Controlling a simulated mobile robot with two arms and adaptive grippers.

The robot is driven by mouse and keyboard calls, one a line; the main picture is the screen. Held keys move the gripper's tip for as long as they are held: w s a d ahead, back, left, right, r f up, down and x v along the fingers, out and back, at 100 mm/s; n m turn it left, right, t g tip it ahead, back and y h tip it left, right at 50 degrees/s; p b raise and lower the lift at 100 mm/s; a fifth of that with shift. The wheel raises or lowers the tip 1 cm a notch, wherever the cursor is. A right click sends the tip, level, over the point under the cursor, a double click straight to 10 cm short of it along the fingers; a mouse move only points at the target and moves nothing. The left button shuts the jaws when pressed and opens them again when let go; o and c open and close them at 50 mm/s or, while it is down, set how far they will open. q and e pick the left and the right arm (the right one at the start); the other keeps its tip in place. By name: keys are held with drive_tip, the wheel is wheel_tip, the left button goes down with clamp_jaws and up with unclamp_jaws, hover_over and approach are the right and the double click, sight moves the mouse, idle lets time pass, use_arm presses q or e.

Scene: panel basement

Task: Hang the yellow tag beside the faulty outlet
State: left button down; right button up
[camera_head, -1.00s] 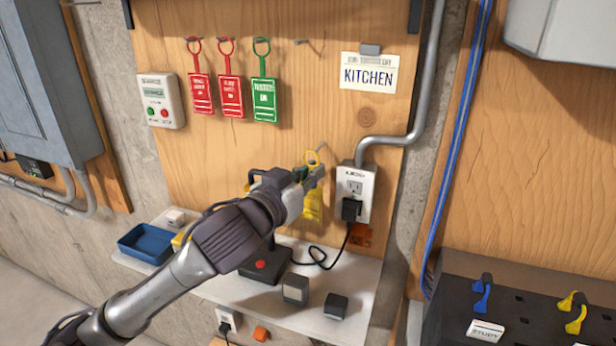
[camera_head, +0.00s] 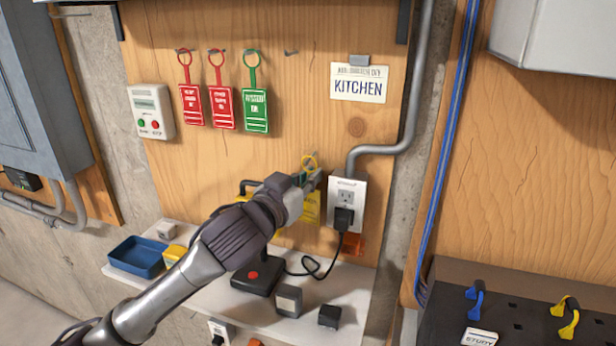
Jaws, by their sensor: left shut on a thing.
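My left gripper (camera_head: 312,181) is shut on the yellow tag (camera_head: 309,208), up against the wooden panel just left of the outlet (camera_head: 346,194). The tag's yellow loop (camera_head: 309,162) shows above the fingers, and its lower part hangs below them, partly hidden by the gripper. Whether the loop is around a hook there, I cannot tell. The outlet is a white box with a black plug (camera_head: 344,218) in its lower socket and a grey conduit above. My right gripper is not in view.
Below, a white shelf (camera_head: 215,296) holds a blue tray (camera_head: 137,257), a black box with a red button (camera_head: 254,277) and small grey blocks (camera_head: 289,300).

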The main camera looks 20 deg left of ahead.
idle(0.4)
use_arm(q)
drive_tip(key=c, duration=1.2)
unclamp_jaws()
drive_tip(key=v, duration=1.2)
drive_tip(key=shift+f, duration=0.15)
